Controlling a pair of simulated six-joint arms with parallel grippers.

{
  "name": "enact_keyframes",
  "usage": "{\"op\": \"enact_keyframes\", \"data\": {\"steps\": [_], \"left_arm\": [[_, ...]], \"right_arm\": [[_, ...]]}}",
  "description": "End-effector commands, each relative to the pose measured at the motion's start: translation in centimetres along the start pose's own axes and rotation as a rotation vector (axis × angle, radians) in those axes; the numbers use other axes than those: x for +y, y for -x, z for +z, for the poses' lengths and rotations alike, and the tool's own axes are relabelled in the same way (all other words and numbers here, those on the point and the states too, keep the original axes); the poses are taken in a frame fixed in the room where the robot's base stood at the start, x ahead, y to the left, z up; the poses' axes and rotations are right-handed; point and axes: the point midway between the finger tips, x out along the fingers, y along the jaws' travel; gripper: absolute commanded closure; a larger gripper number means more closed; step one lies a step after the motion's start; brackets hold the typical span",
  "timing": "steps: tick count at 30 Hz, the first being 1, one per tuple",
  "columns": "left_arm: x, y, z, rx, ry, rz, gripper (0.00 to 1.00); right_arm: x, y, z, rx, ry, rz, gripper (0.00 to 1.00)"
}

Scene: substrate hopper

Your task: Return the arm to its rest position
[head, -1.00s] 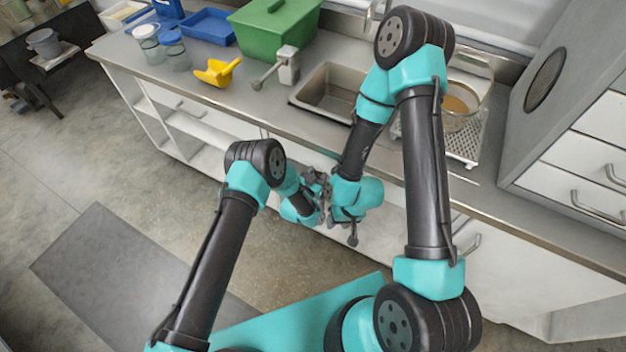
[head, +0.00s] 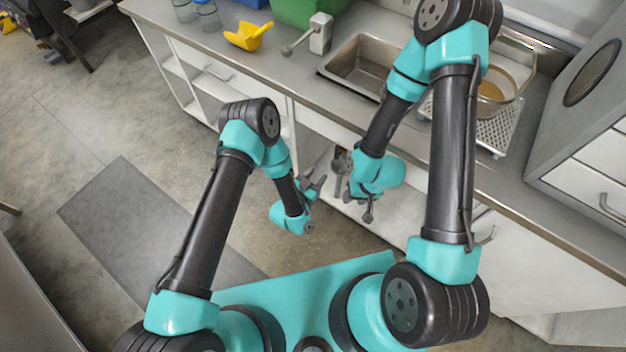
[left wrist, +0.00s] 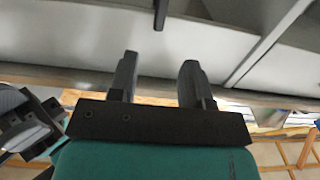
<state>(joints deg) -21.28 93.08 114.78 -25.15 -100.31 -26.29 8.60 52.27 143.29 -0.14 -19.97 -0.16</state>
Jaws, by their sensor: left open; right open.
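My left gripper (head: 317,186) is open and empty, held in front of the counter in the head view. In the left wrist view its two dark fingers (left wrist: 157,68) stand apart with nothing between them. My right gripper (head: 368,208) is close by, to the right and a little lower in the head view. It is small there and partly hidden by its own teal wrist. I see no object held in it. Both arms are bent at the elbow, with the forearms reaching down toward the space before the counter.
The counter (head: 300,88) runs behind both arms. It carries a yellow scoop (head: 248,37), a green bin (head: 303,10), a sink (head: 362,66) and a glass vessel (head: 493,92) on a perforated tray (head: 498,133). A grey cabinet (head: 575,125) stands right. The floor (head: 95,120) at left is open.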

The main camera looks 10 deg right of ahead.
Motion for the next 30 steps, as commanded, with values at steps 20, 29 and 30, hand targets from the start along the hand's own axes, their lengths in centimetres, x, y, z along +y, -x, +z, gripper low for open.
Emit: {"op": "enact_keyframes", "data": {"steps": [20,29,30], "left_arm": [[0.0,2.0,0.0,0.0,0.0,-0.001,0.55],[-3.0,3.1,-0.1,-0.118,0.039,-0.032,0.55],[-4.0,3.6,-0.2,-0.16,0.054,-0.044,0.55]], "right_arm": [[0.0,0.0,0.0,0.0,0.0,0.0,0.57],[0.0,0.0,0.0,0.0,0.0,0.0,0.57],[0.0,0.0,0.0,0.0,0.0,0.0,0.57]]}}
